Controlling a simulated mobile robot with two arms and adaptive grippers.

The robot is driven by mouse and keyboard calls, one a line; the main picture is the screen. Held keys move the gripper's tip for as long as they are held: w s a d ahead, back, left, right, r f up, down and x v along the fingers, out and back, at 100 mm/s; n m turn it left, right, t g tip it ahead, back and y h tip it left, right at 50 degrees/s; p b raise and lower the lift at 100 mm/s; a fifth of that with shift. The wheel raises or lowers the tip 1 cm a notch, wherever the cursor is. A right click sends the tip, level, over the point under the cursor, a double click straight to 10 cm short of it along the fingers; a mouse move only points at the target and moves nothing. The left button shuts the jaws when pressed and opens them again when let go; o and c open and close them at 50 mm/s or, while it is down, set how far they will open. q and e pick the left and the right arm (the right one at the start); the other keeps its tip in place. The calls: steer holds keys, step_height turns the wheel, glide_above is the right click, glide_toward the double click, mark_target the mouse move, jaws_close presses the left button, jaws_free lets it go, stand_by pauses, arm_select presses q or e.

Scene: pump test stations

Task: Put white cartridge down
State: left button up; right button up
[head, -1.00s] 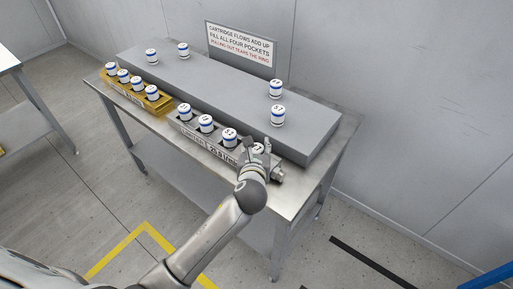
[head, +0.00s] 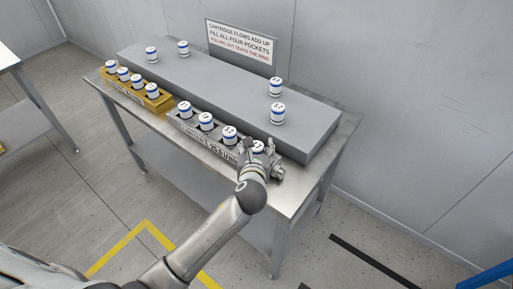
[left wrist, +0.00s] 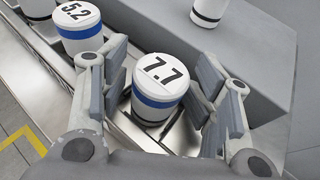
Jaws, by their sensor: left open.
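The white cartridge marked 7.7 (left wrist: 158,88), with a blue band, stands upright in the right end pocket of the grey metal station (head: 188,129). It also shows in the head view (head: 258,147), partly hidden by my gripper. My left gripper (head: 259,152) is open around it. In the left wrist view, the fingers (left wrist: 162,82) stand on both sides of the cartridge with gaps between. Several like cartridges fill the station's other pockets; the neighbour (left wrist: 78,22) reads 5.2. My right gripper is not in view.
A yellow station (head: 128,95) with several white cartridges is at the table's left. A raised grey block (head: 220,88) behind bears several loose cartridges, two near its right end (head: 277,113). A sign (head: 240,47) stands behind. The bench's front right corner (head: 292,205) is bare.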

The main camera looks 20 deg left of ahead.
arm_select(q)
steer(key=shift+s+f, duration=0.2)
steer(key=shift+f, duration=0.1)
steer(key=shift+r, duration=0.3)
steer(key=r+v, duration=0.1)
steer(key=v, duration=1.1)
steer(key=shift+w, duration=0.15)
